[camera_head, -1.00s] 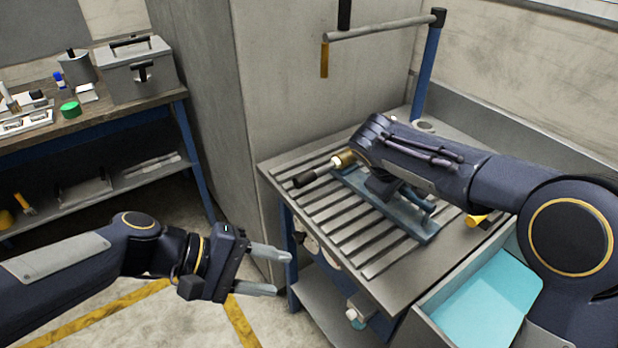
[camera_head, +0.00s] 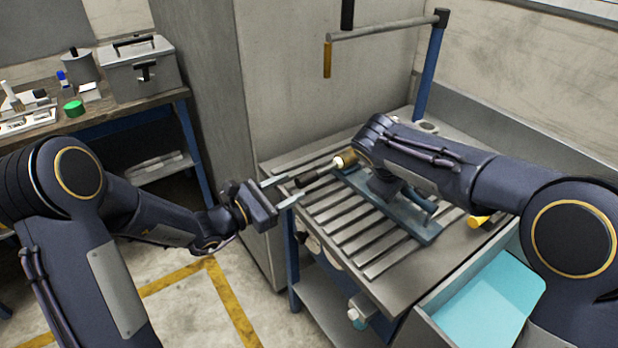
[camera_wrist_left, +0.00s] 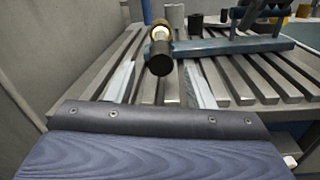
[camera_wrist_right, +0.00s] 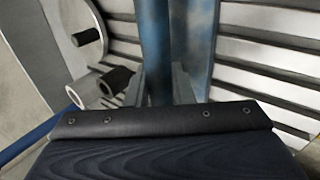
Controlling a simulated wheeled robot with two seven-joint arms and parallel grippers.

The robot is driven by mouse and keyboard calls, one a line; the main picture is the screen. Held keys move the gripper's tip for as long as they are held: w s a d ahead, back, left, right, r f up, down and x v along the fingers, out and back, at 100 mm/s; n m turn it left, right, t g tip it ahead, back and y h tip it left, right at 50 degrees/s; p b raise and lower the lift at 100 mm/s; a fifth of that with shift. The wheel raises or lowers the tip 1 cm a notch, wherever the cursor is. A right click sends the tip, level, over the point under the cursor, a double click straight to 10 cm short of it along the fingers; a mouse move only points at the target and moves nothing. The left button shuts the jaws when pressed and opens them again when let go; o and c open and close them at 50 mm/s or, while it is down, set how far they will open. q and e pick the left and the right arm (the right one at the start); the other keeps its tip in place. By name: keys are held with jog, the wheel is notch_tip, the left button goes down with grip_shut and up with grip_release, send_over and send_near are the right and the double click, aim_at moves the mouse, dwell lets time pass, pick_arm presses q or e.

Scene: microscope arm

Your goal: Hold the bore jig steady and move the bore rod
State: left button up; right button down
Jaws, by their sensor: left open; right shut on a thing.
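The bore jig (camera_head: 420,230) is a blue block on a long blue base, lying on the slatted table. It also shows in the left wrist view (camera_wrist_left: 220,47). The bore rod (camera_head: 314,176) has a black end, a pale collar and a brass-coloured part toward the jig. My right gripper (camera_wrist_right: 170,85) is shut on an upright blue part of the jig; my arm hides much of it in the head view. My left gripper (camera_head: 285,190) is open, its fingers pointing at the rod's black end (camera_wrist_left: 160,58), one on each side of it, apparently not touching.
The slatted metal table (camera_head: 380,268) has an open drawer with a turquoise lining (camera_head: 490,300) at its front right. A yellow-ended object (camera_head: 478,221) lies right of the jig. A blue post with a crossbar (camera_head: 385,28) rises behind. A grey cabinet stands at the left.

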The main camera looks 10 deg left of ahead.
aim_at(310, 178)
pick_arm(q)
jog(key=x, duration=0.6)
jog(key=shift+w+d, duration=0.25)
jog(key=shift+d, duration=0.05)
grip_shut()
